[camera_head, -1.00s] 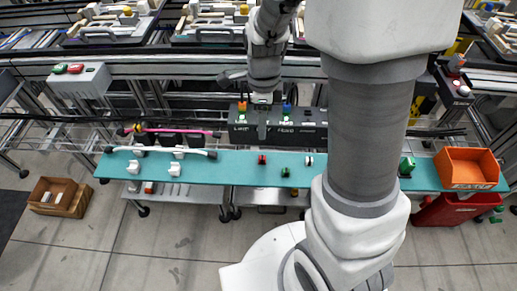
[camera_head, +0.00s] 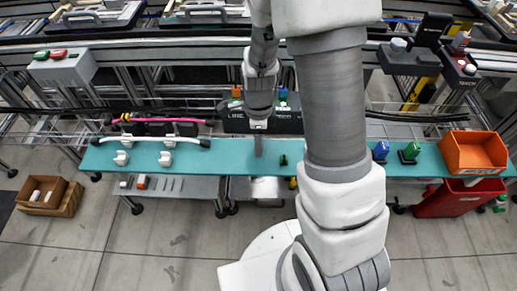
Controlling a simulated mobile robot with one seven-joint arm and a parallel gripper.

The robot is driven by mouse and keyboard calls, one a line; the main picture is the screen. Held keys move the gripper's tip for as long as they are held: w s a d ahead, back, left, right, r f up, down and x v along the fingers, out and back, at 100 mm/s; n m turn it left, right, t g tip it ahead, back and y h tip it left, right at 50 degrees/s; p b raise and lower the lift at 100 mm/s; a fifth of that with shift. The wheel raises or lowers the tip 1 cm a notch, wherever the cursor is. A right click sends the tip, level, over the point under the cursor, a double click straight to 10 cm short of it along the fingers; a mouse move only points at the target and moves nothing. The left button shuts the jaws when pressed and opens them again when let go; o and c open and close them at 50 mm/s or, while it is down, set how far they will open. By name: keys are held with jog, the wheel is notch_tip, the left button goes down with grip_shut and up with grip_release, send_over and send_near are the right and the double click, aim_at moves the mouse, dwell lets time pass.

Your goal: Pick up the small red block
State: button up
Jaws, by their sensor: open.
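The small red block does not show now; the spot on the teal shelf (camera_head: 225,162) where it lay is covered by my gripper (camera_head: 259,152). My gripper points down at the shelf, with its fingers seen edge-on. It is open. Whether the red block is between the fingers or behind them cannot be told.
White fixtures (camera_head: 165,158) and a white cable (camera_head: 160,139) are on the shelf's left. A blue piece (camera_head: 381,150), a green piece (camera_head: 410,152) and an orange bin (camera_head: 475,152) are on the right. A dark labelled box (camera_head: 236,122) stands behind my gripper.

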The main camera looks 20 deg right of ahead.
jog(key=shift+f, duration=0.2)
grip_shut()
jog(key=shift+r, duration=0.1)
